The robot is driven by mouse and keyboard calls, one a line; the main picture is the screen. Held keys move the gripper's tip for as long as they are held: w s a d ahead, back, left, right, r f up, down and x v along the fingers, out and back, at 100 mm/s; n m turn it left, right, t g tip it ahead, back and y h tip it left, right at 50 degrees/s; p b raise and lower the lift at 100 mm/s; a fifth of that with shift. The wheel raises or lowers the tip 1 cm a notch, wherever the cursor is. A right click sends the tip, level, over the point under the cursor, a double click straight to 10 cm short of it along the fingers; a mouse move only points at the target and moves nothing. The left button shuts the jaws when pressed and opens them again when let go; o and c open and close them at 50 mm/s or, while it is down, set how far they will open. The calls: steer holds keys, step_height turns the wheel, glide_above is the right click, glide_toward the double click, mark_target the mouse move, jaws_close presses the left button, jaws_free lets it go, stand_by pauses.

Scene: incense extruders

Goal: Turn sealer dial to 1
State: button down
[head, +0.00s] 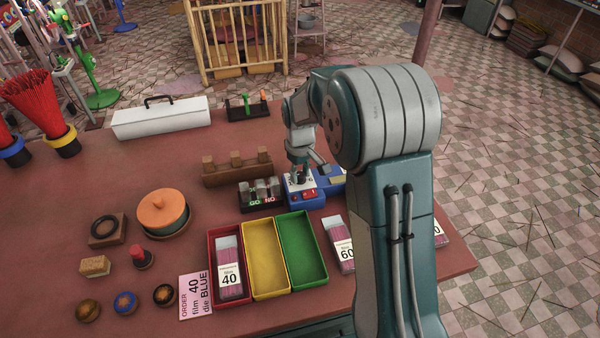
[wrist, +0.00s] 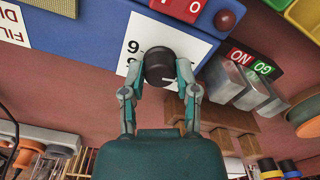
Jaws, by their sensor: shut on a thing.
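The blue sealer (head: 305,199) stands near the middle of the table, with a white number plate and red controls on its front part. In the wrist view its blue body (wrist: 95,30) fills the upper left. The black round dial (wrist: 160,66) sits on the white plate (wrist: 140,28), with a white pointer mark on its lower right edge. My gripper (wrist: 160,82) is shut on the dial, one finger on each side. In the head view my gripper (head: 299,172) comes down over the plate and hides the dial.
A GO/NO rack (head: 262,205) stands close left of the sealer, with a wooden rack (head: 237,178) behind. Red (head: 213,240), yellow (head: 262,243) and green (head: 310,230) trays lie in front. An order card (head: 195,296) reads film 40, die BLUE.

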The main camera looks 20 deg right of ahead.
mark_target(299, 173)
steer(key=shift+w, duration=0.1)
steer(key=shift+c, duration=1.8)
jaws_free()
step_height(299, 173, up, 12)
steer(key=shift+a+f, duration=0.1)
